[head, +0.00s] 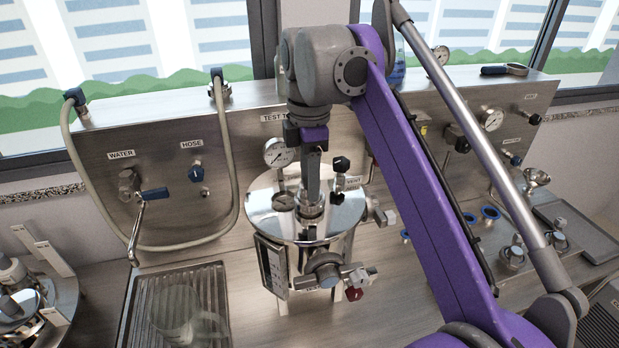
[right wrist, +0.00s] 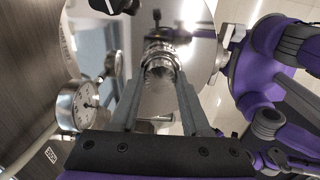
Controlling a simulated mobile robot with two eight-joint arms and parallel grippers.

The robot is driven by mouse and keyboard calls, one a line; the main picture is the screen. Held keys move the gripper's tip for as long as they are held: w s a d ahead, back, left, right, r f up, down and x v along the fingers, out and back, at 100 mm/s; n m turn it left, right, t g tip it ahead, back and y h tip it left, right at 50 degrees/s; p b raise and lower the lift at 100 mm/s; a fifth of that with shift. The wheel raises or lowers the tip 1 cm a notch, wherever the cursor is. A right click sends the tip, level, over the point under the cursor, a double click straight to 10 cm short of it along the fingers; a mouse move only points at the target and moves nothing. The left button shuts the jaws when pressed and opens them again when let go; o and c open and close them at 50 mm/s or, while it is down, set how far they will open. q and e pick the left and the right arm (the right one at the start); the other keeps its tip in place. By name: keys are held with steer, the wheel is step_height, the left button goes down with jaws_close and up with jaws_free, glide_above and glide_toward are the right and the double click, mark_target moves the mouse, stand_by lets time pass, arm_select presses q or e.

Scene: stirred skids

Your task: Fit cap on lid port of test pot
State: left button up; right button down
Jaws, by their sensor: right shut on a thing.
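The test pot (head: 305,232) is a steel vessel with a round, shiny lid (head: 262,212), standing in front of the steel panel. My right gripper (head: 311,190) points down over the lid and is shut on a small shiny metal cap (head: 309,208). In the right wrist view the two fingers (right wrist: 160,82) close around the ribbed metal cap (right wrist: 160,58), with the mirror-like lid (right wrist: 190,22) behind it. The cap is at the lid port, which it and the fingers mostly hide. I cannot tell whether the cap is seated. My left gripper is not in view.
A pressure gauge (head: 277,153) and a black-knobbed valve (head: 341,164) stand close by the gripper. The gauge also shows in the right wrist view (right wrist: 87,107). A drain tray (head: 207,283) with a glass beaker (head: 175,322) lies front left. A hose (head: 228,130) loops down at left.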

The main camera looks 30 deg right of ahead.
jaws_free()
stand_by(0.4)
stand_by(0.6)
step_height(320, 180, up, 2)
steer(key=shift+r+p, duration=0.1)
steer(key=shift+p, duration=0.5)
steer(key=shift+w+r+p, duration=0.15)
steer(key=shift+r+p, duration=0.25)
steer(key=shift+r, duration=0.45)
steer(key=shift+s+r, duration=0.2)
steer(key=shift+r, duration=0.8)
steer(key=shift+w+r, duration=0.15)
steer(key=shift+r, duration=0.45)
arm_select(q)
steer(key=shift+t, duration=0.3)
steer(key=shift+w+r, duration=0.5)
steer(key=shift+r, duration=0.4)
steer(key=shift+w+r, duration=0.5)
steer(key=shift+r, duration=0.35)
arm_select(e)
steer(key=shift+r, duration=0.45)
